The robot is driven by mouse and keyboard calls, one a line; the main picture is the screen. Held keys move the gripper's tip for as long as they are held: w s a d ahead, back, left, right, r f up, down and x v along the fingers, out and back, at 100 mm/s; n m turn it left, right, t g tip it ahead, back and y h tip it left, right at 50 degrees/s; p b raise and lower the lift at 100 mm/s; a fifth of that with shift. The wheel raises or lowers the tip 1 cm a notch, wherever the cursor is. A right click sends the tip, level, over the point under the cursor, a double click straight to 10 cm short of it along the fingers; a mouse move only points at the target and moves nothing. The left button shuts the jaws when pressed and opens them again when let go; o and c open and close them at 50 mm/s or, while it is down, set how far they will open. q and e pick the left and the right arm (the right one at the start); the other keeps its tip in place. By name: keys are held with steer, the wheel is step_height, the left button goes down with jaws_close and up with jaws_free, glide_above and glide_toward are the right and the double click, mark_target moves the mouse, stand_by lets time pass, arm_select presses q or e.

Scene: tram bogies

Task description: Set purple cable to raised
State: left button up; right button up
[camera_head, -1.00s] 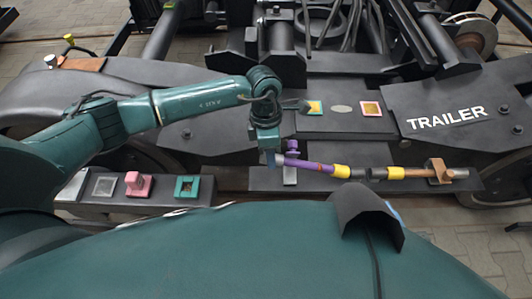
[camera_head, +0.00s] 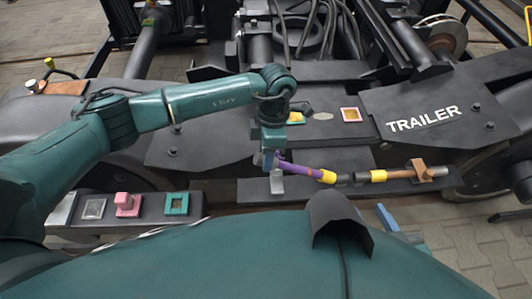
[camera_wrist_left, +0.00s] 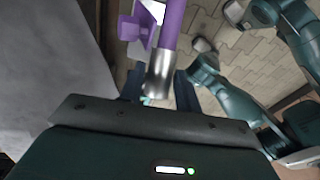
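The purple cable (camera_head: 300,168) runs from my left gripper rightward and slightly down to a yellow band (camera_head: 327,176) and dark connector. My left gripper (camera_head: 270,160) is at its left end. In the left wrist view, the cable's silver end (camera_wrist_left: 158,75) lies between the close-set fingers (camera_wrist_left: 160,92), and the gripper looks shut on it. A purple clip (camera_wrist_left: 135,30) shows beside the cable there; in the head view it is hidden behind my gripper. My right gripper (camera_head: 393,222) is near the lower right, mostly hidden behind part of my body, so its opening is unclear.
A copper-coloured cable (camera_head: 400,173) continues right to a copper clamp (camera_head: 421,168). The TRAILER plate (camera_head: 423,118) is at right.

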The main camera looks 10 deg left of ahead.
arm_select(q)
steer(key=o, duration=0.3)
steer(key=shift+o, duration=0.2)
steer(key=a+p+v, duration=0.1)
steer(key=v, duration=1.2)
steer(key=shift+d, duration=0.5)
